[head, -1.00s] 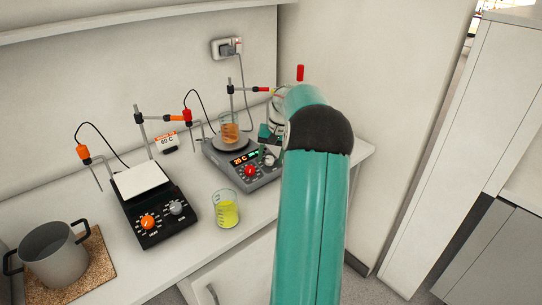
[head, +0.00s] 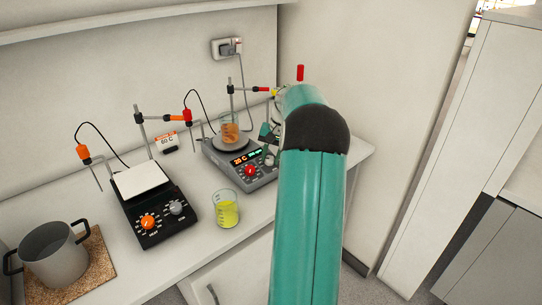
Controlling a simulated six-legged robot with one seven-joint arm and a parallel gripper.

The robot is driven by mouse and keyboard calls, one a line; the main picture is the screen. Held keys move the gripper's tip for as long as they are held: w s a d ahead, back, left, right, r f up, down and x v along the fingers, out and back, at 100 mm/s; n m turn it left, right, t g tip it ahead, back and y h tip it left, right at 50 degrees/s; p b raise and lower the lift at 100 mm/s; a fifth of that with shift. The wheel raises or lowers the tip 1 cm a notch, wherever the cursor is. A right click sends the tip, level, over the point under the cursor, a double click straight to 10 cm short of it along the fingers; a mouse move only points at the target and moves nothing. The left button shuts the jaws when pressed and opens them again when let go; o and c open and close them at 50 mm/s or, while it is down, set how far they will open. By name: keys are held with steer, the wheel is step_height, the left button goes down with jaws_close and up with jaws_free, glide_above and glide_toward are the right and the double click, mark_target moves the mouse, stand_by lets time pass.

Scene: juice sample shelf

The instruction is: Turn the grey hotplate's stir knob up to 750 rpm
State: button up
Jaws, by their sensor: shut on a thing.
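The grey hotplate (head: 262,180) stands at the back right of the bench. Its red knob (head: 250,171) and its grey stir knob (head: 269,160) show on the sloped front. The display (head: 240,161) reads about 20 C, with a green readout beside it too small to read. A beaker of orange liquid (head: 229,128) stands on its plate. My gripper (head: 270,138) is a small teal and dark shape at the hotplate's right rear, above the stir knob, partly hidden by my arm. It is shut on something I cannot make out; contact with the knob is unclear.
A black hotplate (head: 156,222) with a white top stands to the left. A beaker of yellow liquid (head: 226,210) stands in front of the grey hotplate. Clamp stands (head: 142,130) rise behind. A pot (head: 55,257) sits on a cork mat (head: 101,278) at far left.

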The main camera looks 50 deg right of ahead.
steer(key=m+t, duration=0.1)
steer(key=m, duration=0.4)
steer(key=shift+s, duration=0.1)
steer(key=shift+s+m+t, duration=0.1)
steer(key=shift+m+t, duration=0.5)
steer(key=shift+m, duration=1.9)
steer(key=o, duration=1)
steer(key=shift+c, duration=0.2)
steer(key=v, duration=1.3)
steer(key=shift+s+d+r, duration=0.15)
steer(key=shift+s+r, duration=0.05)
steer(key=shift+r, duration=0.1)
